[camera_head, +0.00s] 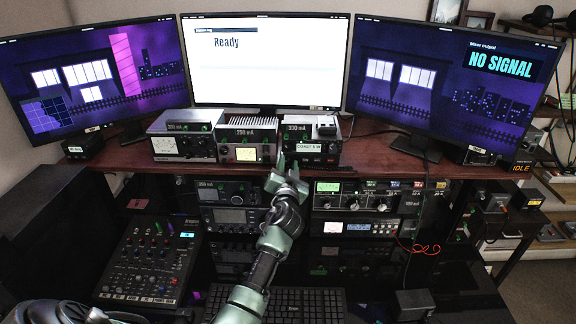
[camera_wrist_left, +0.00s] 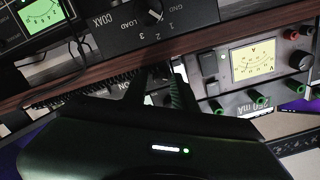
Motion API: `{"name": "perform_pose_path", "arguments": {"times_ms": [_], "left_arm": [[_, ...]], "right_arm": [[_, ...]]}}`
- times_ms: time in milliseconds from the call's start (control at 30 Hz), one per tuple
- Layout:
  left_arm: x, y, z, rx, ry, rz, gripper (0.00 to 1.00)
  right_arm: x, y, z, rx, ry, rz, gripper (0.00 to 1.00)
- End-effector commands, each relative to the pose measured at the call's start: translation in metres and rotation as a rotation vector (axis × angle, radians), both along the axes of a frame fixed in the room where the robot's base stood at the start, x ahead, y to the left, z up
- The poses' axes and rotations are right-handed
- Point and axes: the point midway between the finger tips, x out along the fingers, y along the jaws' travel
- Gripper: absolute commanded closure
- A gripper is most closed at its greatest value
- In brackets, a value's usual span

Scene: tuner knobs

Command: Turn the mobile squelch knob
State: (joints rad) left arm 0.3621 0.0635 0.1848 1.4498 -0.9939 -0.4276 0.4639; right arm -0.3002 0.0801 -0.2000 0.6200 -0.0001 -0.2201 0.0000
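My left gripper (camera_head: 287,164) reaches up from the bottom middle to the front edge of the wooden desk, below the power supplies. Its two fingers stand apart with nothing between them, as the left wrist view (camera_wrist_left: 160,88) also shows. No squelch label is legible, so I cannot tell which knob is the mobile squelch knob. Radio units (camera_head: 230,216) with small dials sit under the desk, left of my arm. A unit with a green meter (camera_head: 328,187) is to the right; it also shows in the left wrist view (camera_wrist_left: 42,12), near a black LOAD knob (camera_wrist_left: 150,17).
A 250 mA supply with a lit meter (camera_head: 245,154) stands on the desk (camera_head: 375,155), close behind the gripper. A mixer (camera_head: 150,260) and a keyboard (camera_head: 300,303) lie lower down. Red cables (camera_head: 425,248) hang at the right. Three monitors stand behind.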

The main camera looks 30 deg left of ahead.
Motion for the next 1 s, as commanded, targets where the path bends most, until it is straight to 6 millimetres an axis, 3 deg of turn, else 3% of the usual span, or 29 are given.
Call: {"name": "perform_pose_path", "arguments": {"times_ms": [500, 1000], "left_arm": [[-0.061, -0.038, -0.002, 0.0, 0.0, -0.001, 0.73], [-0.065, -0.04, -0.001, 0.0, 0.002, 0.0, 0.73]], "right_arm": [[0.0, 0.0, -0.017, 0.0, 0.0, 0.001, 0.64], [0.0, 0.0, -0.017, 0.0, -0.001, 0.0, 0.64]]}}
